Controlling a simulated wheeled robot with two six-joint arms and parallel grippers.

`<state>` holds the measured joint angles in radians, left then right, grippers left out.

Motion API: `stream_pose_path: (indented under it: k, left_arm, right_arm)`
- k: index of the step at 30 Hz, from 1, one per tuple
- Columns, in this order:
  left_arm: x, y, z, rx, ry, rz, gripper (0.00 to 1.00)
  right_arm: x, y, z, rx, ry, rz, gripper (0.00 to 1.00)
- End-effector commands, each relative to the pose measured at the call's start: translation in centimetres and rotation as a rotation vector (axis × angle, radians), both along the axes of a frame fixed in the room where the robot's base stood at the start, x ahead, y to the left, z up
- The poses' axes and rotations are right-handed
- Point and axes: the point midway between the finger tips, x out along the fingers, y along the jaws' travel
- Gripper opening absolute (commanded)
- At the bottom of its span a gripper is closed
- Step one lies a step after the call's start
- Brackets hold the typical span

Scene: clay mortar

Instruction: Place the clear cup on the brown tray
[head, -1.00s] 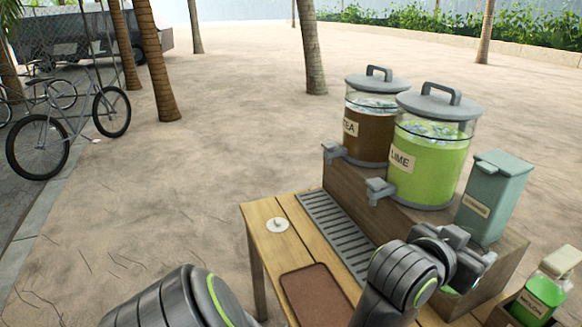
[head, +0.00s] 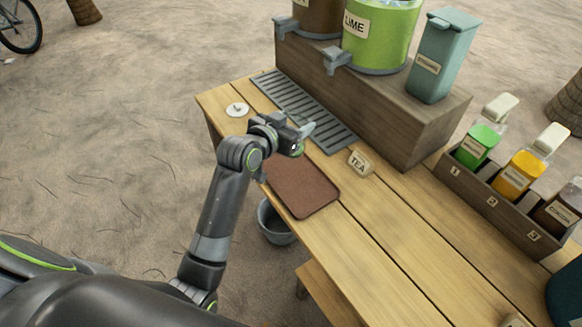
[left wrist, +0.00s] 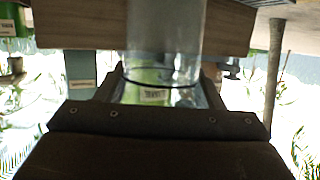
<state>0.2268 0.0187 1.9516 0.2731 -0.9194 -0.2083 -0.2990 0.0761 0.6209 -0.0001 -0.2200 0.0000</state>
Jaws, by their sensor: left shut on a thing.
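My left gripper (head: 304,137) is over the far end of the brown tray (head: 312,192), beside the drip grate. In the left wrist view it is shut on the clear cup (left wrist: 165,50), which stands out past the dark jaws. Green and a small label show in or through the cup; I cannot tell which. In the head view the cup is mostly hidden by the gripper, and I cannot tell its height above the tray. The visible part of the tray is empty and flat on the table. My right gripper is not in view.
A wooden stand (head: 400,135) with the lime dispenser (head: 378,38) and a teal bin (head: 441,55) is behind the grate (head: 305,110). A tea tag (head: 360,162) lies right of the tray. A bottle rack (head: 495,205) is at right; a bucket (head: 275,222) is below the table edge.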

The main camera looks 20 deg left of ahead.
Motion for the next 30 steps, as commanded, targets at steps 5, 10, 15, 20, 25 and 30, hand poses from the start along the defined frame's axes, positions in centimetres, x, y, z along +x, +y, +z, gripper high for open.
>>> stream_pose_path:
  k: [5,10,15,20,25,30]
  left_arm:
    - [0.0,0.0,-3.8,0.0,0.006,0.001,0.22]
    - [0.0,0.0,-5.7,0.0,0.002,0.0,0.22]
    - [-0.1,0.0,-7.9,0.0,0.005,0.002,0.22]
    - [0.0,0.0,-9.5,0.001,0.001,0.001,0.22]
    - [0.0,0.0,-9.6,0.001,0.0,0.001,0.22]
    - [0.0,0.0,-9.8,0.001,0.001,0.001,0.22]
  right_arm:
    - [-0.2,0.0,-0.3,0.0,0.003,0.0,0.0]
    - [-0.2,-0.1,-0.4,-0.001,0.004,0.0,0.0]
    - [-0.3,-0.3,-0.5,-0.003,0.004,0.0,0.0]
    - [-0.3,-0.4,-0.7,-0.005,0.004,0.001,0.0]
    - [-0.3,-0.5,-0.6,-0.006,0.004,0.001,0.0]
    - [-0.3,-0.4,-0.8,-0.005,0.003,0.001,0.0]
